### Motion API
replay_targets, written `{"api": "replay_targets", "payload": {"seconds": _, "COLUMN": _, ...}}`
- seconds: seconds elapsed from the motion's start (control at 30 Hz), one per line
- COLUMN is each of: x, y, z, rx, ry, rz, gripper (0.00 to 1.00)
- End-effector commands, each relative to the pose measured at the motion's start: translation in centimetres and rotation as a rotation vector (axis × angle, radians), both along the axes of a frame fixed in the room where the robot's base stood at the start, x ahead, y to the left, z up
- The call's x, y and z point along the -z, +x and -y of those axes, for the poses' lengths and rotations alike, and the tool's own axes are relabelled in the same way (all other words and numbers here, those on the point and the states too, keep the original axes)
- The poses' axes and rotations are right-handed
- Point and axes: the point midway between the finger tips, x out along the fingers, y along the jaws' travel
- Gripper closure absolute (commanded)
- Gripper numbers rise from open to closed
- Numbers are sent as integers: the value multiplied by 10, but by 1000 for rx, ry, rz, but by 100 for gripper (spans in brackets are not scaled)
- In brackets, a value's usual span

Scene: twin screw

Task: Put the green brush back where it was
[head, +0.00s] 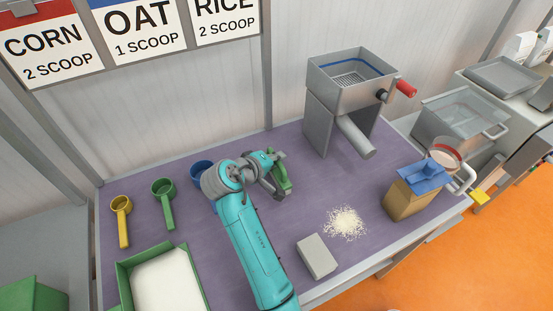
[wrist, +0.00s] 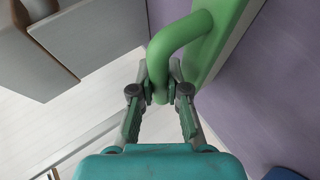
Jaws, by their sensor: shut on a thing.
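The green brush (head: 284,183) is at my gripper (head: 272,172), over the back middle of the purple table. In the wrist view, the brush's curved green handle (wrist: 176,36) runs down between the fingers of my gripper (wrist: 159,92), which are shut on it. The brush's long flat body extends upward on the right of that view. I cannot tell whether the brush touches the table. My arm hides part of the table in front of it.
A grey mill (head: 345,85) with a red-handled crank stands behind right. Pale grain (head: 345,222) lies spilled beside a grey block (head: 317,256). Blue (head: 201,170), green (head: 163,188) and yellow (head: 121,206) scoops and a green-rimmed tray (head: 122,272) are left.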

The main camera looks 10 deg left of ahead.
Motion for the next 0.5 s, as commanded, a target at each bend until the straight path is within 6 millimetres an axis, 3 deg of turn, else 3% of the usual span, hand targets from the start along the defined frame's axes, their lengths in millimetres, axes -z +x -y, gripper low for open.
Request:
{"api": "replay_targets", "payload": {"seconds": 0.1, "x": 2, "y": 0, "z": 0, "rx": 0, "ry": 0, "rz": 0, "gripper": 100}}
{"api": "replay_targets", "payload": {"seconds": 0.13, "x": 2, "y": 0, "z": 0, "rx": 0, "ry": 0, "rz": 0, "gripper": 81}}
{"api": "replay_targets", "payload": {"seconds": 0.2, "x": 2, "y": 0, "z": 0, "rx": 0, "ry": 0, "rz": 0, "gripper": 63}}
{"api": "replay_targets", "payload": {"seconds": 0.23, "x": 2, "y": 0, "z": 0, "rx": 0, "ry": 0, "rz": 0, "gripper": 61}}
{"api": "replay_targets", "payload": {"seconds": 0.5, "x": 2, "y": 0, "z": 0, "rx": 0, "ry": 0, "rz": 0, "gripper": 61}}
